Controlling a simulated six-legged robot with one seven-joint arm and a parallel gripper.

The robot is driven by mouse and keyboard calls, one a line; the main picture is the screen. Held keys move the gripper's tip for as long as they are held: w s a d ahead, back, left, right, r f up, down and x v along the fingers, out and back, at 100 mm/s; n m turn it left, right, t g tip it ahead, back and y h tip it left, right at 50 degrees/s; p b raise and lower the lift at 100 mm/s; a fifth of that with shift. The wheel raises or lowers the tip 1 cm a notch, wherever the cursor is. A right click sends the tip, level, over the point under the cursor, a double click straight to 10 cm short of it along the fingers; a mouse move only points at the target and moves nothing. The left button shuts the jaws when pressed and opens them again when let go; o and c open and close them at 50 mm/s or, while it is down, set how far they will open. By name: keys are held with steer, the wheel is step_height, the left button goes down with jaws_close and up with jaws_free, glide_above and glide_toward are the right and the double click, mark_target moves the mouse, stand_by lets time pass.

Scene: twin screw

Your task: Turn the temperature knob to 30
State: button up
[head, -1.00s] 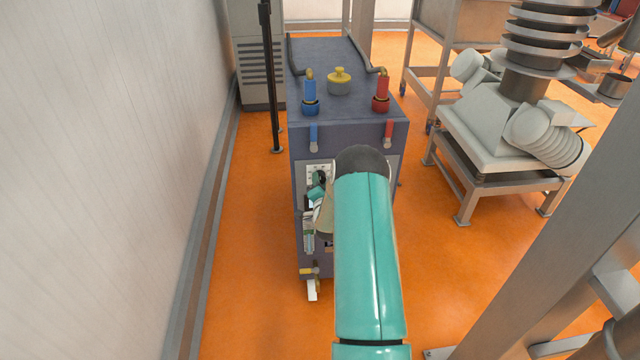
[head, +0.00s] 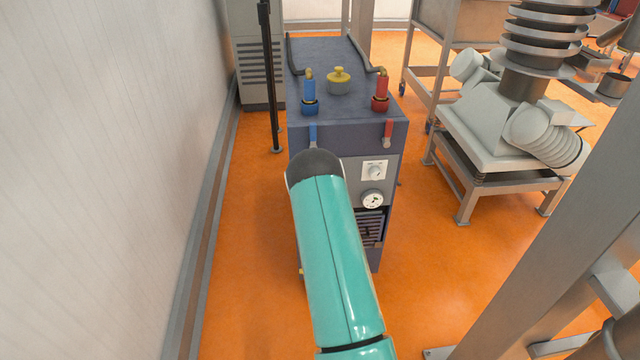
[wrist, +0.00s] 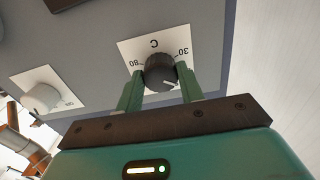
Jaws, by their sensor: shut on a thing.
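The temperature knob (wrist: 158,66) is black and round, on a white square plate marked C, 80 and 30, which appears upside down in the wrist view. The 30 is at the plate's right and the 80 at its left. The knob's pale pointer line faces the lower right in the picture, not straight at the 30. My gripper (wrist: 160,74) is shut on the knob, one green finger on each side. In the head view my arm hides the temperature knob and my gripper.
A white knob (wrist: 41,98) on its own plate sits beside it; it also shows in the head view (head: 375,171), above a round gauge (head: 372,199). The blue-grey cabinet (head: 350,135) carries blue and red pipe fittings.

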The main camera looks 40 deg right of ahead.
steer(key=n, duration=1.1)
steer(key=shift+s, duration=0.1)
steer(key=shift+n, duration=0.3)
steer(key=o, duration=1)
steer(key=v, duration=1.3)
steer(key=shift+s+a, duration=0.25)
steer(key=shift+s, duration=0.05)
